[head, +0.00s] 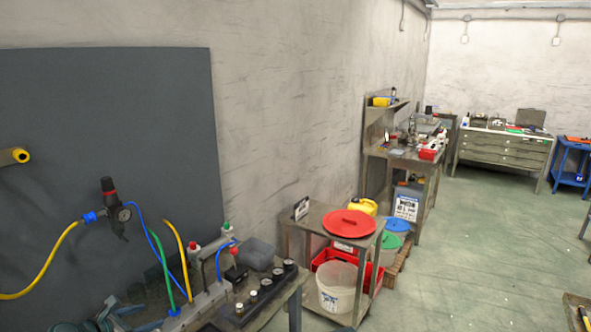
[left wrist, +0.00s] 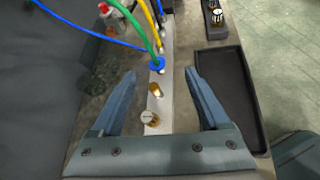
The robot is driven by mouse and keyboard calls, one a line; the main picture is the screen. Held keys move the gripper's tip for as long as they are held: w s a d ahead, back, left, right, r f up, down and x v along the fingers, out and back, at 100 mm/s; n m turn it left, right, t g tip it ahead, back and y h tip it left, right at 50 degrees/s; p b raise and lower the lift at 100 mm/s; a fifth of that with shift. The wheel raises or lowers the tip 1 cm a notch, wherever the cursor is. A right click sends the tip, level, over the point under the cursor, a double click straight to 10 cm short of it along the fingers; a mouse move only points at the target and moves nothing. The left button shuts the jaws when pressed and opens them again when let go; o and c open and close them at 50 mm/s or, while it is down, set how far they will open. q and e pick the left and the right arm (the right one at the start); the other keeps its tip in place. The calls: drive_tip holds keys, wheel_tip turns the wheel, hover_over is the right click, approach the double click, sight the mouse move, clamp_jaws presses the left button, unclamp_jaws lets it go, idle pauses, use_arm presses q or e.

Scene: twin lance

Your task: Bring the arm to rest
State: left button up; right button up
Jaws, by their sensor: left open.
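My left gripper (left wrist: 161,80) is open in the left wrist view, its two blue-grey fingers spread on either side of a metal manifold bar (left wrist: 158,121). Nothing is held between the fingers. A brass port (left wrist: 155,89) and a silver-topped fitting (left wrist: 149,119) on the bar show between them. A green hose (left wrist: 135,24) ends in a blue collar on the bar beyond the fingertips. In the head view part of my left gripper (head: 112,314) shows at the bottom left, beside the manifold bar (head: 203,301). My right gripper is in neither view.
A black strip with several fittings (head: 262,292) and a black tray (left wrist: 227,95) lie on the bench. A cart with a red lid (head: 349,223) stands beyond; open floor lies right.

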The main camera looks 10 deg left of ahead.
use_arm(q)
drive_tip(key=d+f+m+g, duration=0.1)
drive_tip(key=d+m, duration=0.1)
drive_tip(key=d, duration=0.2)
drive_tip(key=w+d+f+m+g+h, duration=0.1)
drive_tip(key=d+f+m, duration=0.1)
drive_tip(key=d+m, duration=0.1)
drive_tip(key=d+f+m+g+b, duration=0.1)
drive_tip(key=d+f+m, duration=0.1)
drive_tip(key=d, duration=0.3)
drive_tip(key=shift+w+d+m+g+h, duration=0.3)
drive_tip(key=shift+w+d, duration=0.05)
drive_tip(key=shift+w, duration=0.05)
drive_tip(key=s+d+f+m+g+y+b, duration=0.1)
drive_tip(key=s+d+f+m+g+y, duration=0.1)
drive_tip(key=d+m, duration=0.7)
drive_tip(key=s+d+f+m+g+y+b, duration=0.1)
drive_tip(key=s+d+f+m+g+y, duration=0.1)
drive_tip(key=s+d+m, duration=0.4)
drive_tip(key=s+d+f+m+g+y+b, duration=0.1)
drive_tip(key=s+d+f+m+g, duration=0.3)
drive_tip(key=d+m, duration=0.7)
wheel_tip(320, 180, down, 2)
drive_tip(key=shift+s+d+f+m+y, duration=0.1)
drive_tip(key=shift+s+d+m+y, duration=0.2)
drive_tip(key=shift+d+y, duration=0.25)
drive_tip(key=shift+a, duration=0.1)
